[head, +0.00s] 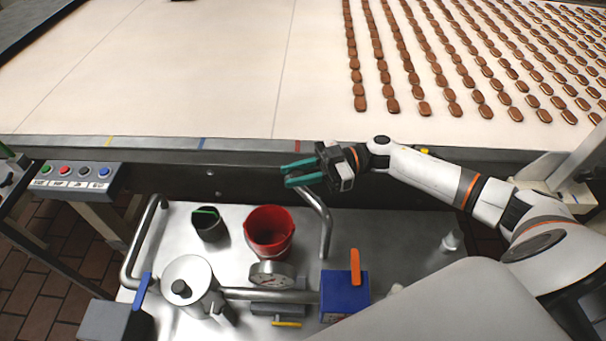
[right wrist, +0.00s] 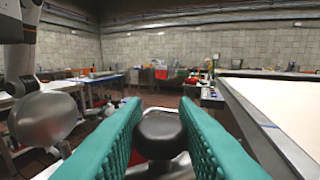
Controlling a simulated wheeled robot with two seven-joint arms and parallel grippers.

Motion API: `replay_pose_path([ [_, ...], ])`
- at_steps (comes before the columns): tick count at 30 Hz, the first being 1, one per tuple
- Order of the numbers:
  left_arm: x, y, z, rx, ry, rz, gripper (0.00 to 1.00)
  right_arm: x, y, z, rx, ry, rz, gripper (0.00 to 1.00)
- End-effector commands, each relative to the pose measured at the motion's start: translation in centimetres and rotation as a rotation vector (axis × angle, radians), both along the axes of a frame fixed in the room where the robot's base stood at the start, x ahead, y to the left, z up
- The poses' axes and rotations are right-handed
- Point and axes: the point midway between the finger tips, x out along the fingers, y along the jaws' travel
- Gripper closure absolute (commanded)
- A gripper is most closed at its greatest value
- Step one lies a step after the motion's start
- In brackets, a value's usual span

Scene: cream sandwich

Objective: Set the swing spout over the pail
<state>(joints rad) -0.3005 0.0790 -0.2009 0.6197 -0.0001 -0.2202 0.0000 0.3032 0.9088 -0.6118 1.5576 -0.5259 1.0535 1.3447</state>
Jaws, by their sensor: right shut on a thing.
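The red pail (head: 268,232) stands upright on the steel top, and its mouth shows open in the head view. A bent steel tube, which looks like the swing spout (head: 326,225), runs just right of the pail, beside it and not over its mouth. Its upper end passes under my right gripper (head: 302,172). My right gripper points left above and right of the pail, with its teal fingers shut on a dark rounded knob (right wrist: 160,134). The knob sits between the fingers in the right wrist view; how it joins the tube is hidden. My left gripper is not in view.
A dark cup (head: 208,226) stands left of the pail, with a lidded metal pot (head: 188,284) nearer. A gauge (head: 271,274), an orange-handled blue valve (head: 345,292) and pipework lie in front. The conveyor (head: 200,70) edge runs behind; a button box (head: 77,176) is left.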

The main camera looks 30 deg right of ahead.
Motion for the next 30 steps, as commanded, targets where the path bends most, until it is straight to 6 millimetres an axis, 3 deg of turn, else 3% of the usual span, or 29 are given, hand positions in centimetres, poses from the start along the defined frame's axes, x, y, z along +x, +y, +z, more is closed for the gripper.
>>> replay_pose_path([
  [1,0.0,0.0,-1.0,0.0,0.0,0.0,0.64,0.1,0.5,-0.2,0.0,-0.008,0.046,1.0],
  [12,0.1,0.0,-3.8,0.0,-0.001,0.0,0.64,-1.4,3.7,-0.2,0.001,-0.006,0.393,1.0],
  [30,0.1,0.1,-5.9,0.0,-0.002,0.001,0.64,-3.9,6.0,0.0,0.003,-0.001,0.722,1.0],
])
